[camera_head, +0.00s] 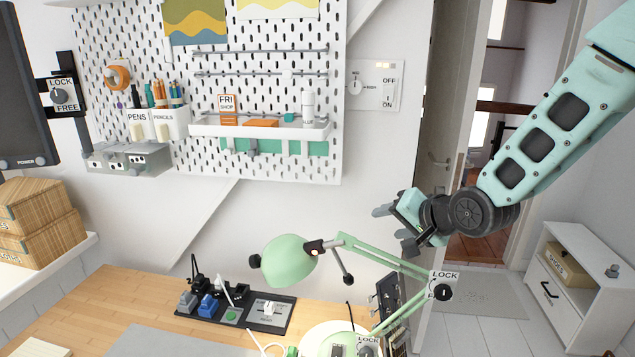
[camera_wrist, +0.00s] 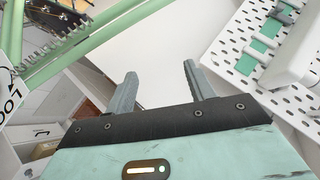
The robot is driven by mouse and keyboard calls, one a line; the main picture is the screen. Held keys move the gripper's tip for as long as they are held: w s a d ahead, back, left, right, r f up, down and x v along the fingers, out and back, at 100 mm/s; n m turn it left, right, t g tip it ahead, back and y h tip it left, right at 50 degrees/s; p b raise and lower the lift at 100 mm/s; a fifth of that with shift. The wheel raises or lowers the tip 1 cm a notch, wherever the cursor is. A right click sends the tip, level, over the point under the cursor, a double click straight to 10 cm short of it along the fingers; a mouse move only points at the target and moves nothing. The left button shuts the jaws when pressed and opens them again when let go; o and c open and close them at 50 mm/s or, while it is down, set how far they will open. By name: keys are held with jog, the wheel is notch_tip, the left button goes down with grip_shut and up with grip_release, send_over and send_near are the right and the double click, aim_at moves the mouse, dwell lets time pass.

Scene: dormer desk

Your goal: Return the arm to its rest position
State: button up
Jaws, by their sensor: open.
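My gripper (camera_head: 392,228) is at the end of my teal arm, which reaches in from the upper right in the head view. It is in the air, to the right of the green desk lamp's head and in front of the wall and door edge. In the wrist view, my gripper (camera_wrist: 158,88) shows two grey fingers spread apart with nothing between them. White wall lies behind the fingers there.
The green lamp (camera_head: 290,262) stands close below and left of my gripper; its arm also shows in the wrist view (camera_wrist: 88,42). A pegboard (camera_head: 250,165) hangs on the wall. A wooden desk (camera_head: 130,310) is below. A white cabinet (camera_head: 572,300) stands at right, near an open doorway.

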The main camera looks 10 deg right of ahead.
jog(key=s+d+f+n+g+h, duration=0.1)
jog(key=s+d+n+g+h, duration=0.2)
jog(key=s, duration=0.6)
jog(key=s+d+f+n+g+h, duration=0.1)
jog(key=s+d+n+g, duration=0.4)
jog(key=s, duration=0.4)
jog(key=s+a+r+n+g, duration=0.1)
jog(key=s+a+n, duration=0.5)
jog(key=s+a, duration=0.8)
jog(key=a+g, duration=0.1)
jog(key=a, duration=0.2)
jog(key=shift+a+r, duration=0.2)
jog(key=shift+r, duration=0.15)
